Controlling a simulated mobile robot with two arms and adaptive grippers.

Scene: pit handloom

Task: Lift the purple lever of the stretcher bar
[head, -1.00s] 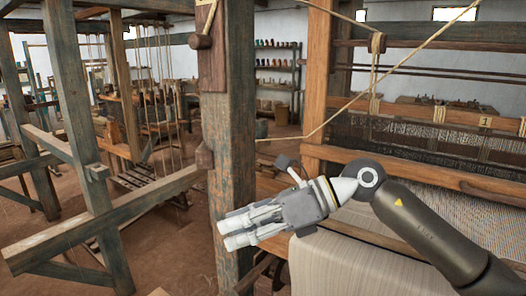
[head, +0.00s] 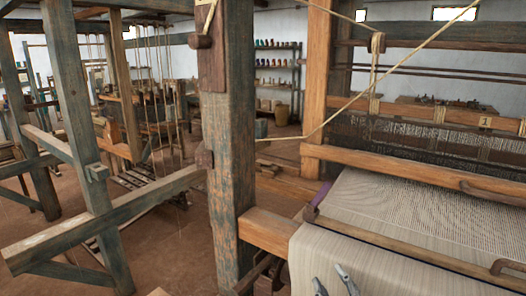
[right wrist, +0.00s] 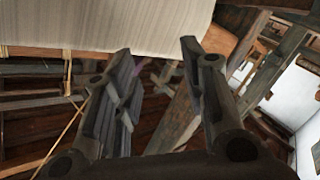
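My left gripper is not in view.
A thick wooden loom post (head: 230,150) stands left of the lever. A wooden beam (head: 267,231) runs from it toward the cloth. A cord (head: 385,73) slants above, and a wooden crossbar (head: 430,172) lies behind the cloth. Open floor shows at left.

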